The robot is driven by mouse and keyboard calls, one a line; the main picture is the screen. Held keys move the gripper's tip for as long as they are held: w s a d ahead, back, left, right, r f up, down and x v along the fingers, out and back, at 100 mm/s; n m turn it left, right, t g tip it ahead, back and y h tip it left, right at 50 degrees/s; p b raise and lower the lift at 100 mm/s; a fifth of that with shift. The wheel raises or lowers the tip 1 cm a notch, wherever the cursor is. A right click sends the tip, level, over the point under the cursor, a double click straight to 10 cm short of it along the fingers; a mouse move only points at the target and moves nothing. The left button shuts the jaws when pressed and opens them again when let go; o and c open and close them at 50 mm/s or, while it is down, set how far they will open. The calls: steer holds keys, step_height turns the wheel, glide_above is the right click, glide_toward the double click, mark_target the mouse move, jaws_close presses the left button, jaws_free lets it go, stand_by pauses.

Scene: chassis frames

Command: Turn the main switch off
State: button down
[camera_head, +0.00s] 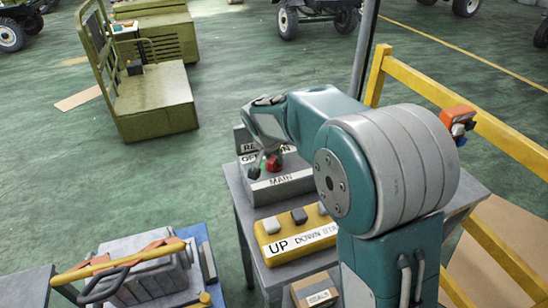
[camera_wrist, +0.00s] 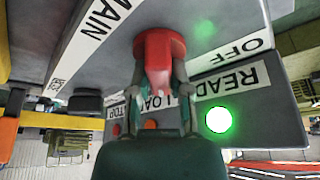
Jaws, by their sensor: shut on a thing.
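The main switch is a red rotary knob (camera_wrist: 158,62) on a grey box (camera_head: 290,187) labelled MAIN. In the wrist view it points toward the camera, with an OFF label beside its base. My gripper (camera_wrist: 160,95) has its two fingers on either side of the knob's handle and is shut on it. In the head view the gripper (camera_head: 268,158) reaches the top of the box from above, and only a little red of the knob shows under the fingers. Behind the knob, a panel (camera_wrist: 245,90) with a READY label carries a lit green lamp (camera_wrist: 218,120).
A yellow box (camera_head: 268,247) with UP and DOWN labels sits in front of the main box on a grey table (camera_head: 243,215). Yellow railing (camera_head: 500,135) runs along the right. A machine with a yellow handle (camera_head: 130,268) stands at lower left. Green floor lies open beyond.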

steer(key=n+y, duration=0.1)
steer(key=n, duration=0.2)
steer(key=shift+n+t, duration=0.3)
steer(key=shift+n, duration=0.1)
steer(key=n+y, duration=0.2)
steer(key=n, duration=0.2)
steer(key=shift+n, duration=0.3)
steer(key=n+y, duration=0.1)
steer(key=n, duration=0.1)
steer(key=n+g, duration=0.1)
steer(key=n, duration=0.1)
steer(key=shift+n+y, duration=0.3)
steer(key=shift+y, duration=0.1)
steer(key=shift+n+g+y, duration=0.5)
steer(key=shift+n+g, duration=0.1)
steer(key=shift+n, duration=1.5)
steer(key=c, duration=0.6)
jaws_free()
steer(key=shift+w, duration=0.1)
steer(key=shift+o, duration=0.2)
steer(key=shift+a, duration=0.1)
